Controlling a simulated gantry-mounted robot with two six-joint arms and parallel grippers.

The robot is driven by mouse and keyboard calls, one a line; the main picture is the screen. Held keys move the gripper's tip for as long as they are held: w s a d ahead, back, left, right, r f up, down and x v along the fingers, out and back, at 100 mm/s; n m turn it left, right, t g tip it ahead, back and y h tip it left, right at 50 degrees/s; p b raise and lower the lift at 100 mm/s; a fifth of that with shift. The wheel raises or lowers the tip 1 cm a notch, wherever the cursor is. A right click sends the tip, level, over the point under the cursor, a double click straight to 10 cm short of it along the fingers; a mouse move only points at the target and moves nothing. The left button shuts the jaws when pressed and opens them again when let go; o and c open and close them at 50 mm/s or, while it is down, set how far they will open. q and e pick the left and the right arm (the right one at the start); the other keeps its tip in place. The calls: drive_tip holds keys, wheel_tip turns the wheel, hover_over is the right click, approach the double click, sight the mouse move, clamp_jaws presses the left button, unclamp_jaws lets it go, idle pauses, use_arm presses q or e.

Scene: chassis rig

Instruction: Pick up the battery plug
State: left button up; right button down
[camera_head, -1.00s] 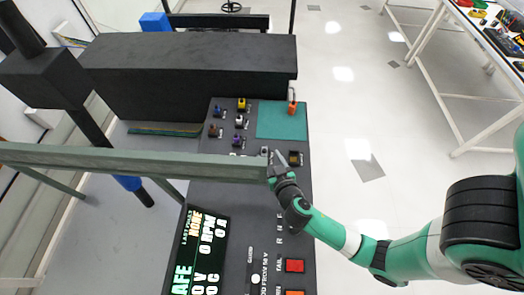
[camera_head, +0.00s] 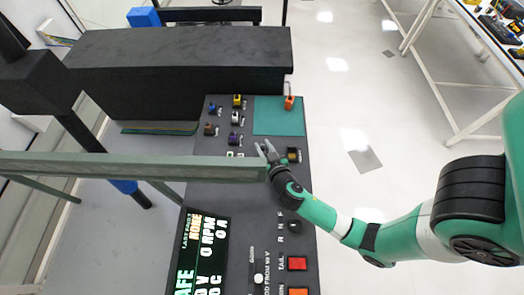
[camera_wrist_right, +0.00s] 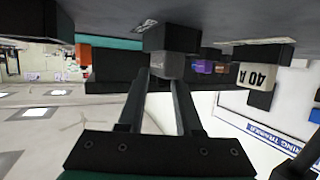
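My right gripper (camera_head: 266,147) is over the dark panel, with its two fingers apart and nothing seen between them in the head view. In the right wrist view its fingers (camera_wrist_right: 160,95) point at a dark block with a grey lower part (camera_wrist_right: 172,58), just beyond the tips; contact cannot be told. A black part with yellow (camera_head: 293,154) sits right of the gripper. An orange part (camera_head: 289,102) stands on the green pad farther back, and an orange block also shows in the wrist view (camera_wrist_right: 84,55). I cannot tell which is the battery plug. My left gripper is not in view.
Several small coloured parts (camera_head: 236,118) sit in rows left of the green pad (camera_head: 278,122). A long grey-green beam (camera_head: 130,166) crosses left of my gripper. A black box (camera_head: 180,60) stands behind.

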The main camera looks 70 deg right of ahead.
idle(0.4)
drive_tip(key=shift+r+p, duration=0.35)
drive_tip(key=shift+r, duration=0.3)
drive_tip(key=s+d+r+p, duration=0.7)
drive_tip(key=s+r+p, duration=0.2)
drive_tip(key=s+r, duration=0.2)
drive_tip(key=shift+s+d+r, duration=0.3)
drive_tip(key=shift+s+r, duration=0.05)
drive_tip(key=shift+s, duration=0.1)
drive_tip(key=shift+f, duration=0.1)
